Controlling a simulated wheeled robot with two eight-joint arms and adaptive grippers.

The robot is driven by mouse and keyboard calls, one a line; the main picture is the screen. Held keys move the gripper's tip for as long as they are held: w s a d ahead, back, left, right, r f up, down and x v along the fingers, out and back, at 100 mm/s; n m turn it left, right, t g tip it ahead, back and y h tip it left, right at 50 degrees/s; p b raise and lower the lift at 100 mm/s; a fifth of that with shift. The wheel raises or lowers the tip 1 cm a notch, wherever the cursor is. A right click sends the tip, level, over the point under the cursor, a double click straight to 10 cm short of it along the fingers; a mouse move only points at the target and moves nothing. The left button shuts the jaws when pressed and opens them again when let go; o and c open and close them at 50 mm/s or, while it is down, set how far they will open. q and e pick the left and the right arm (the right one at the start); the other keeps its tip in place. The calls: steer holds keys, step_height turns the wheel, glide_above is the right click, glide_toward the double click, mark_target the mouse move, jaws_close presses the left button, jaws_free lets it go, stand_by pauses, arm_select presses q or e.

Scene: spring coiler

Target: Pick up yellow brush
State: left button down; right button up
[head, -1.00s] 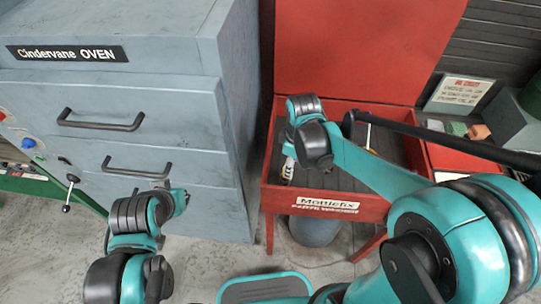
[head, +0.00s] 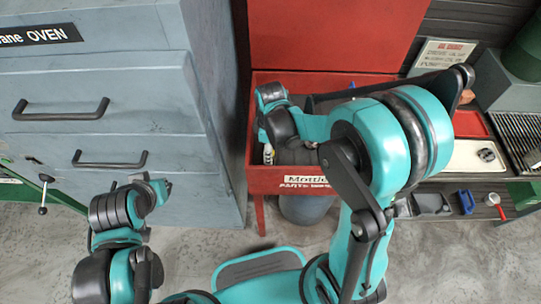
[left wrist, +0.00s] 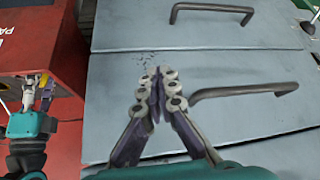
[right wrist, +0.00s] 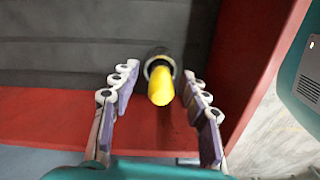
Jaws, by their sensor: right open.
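The yellow brush (right wrist: 160,84) shows in the right wrist view as a yellow handle end with a dark collar behind it. It lies between the fingers of my right gripper (right wrist: 158,76), with gaps on both sides. That gripper is open, inside the red parts washer's basin. In the head view my right gripper (head: 268,152) is at the basin's left side, and I cannot make out the brush there. My left gripper (left wrist: 160,82) has its fingertips together, empty, in front of the grey oven drawers.
The red parts washer (head: 290,181) has a raised red back panel. The grey oven (head: 100,90) with drawer handles stands to its left. A grey bin (head: 306,208) is underneath the washer. A bench with a white tray (head: 475,157) and small tools is at the right.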

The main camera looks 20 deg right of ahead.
steer(key=shift+r, duration=0.1)
jaws_close()
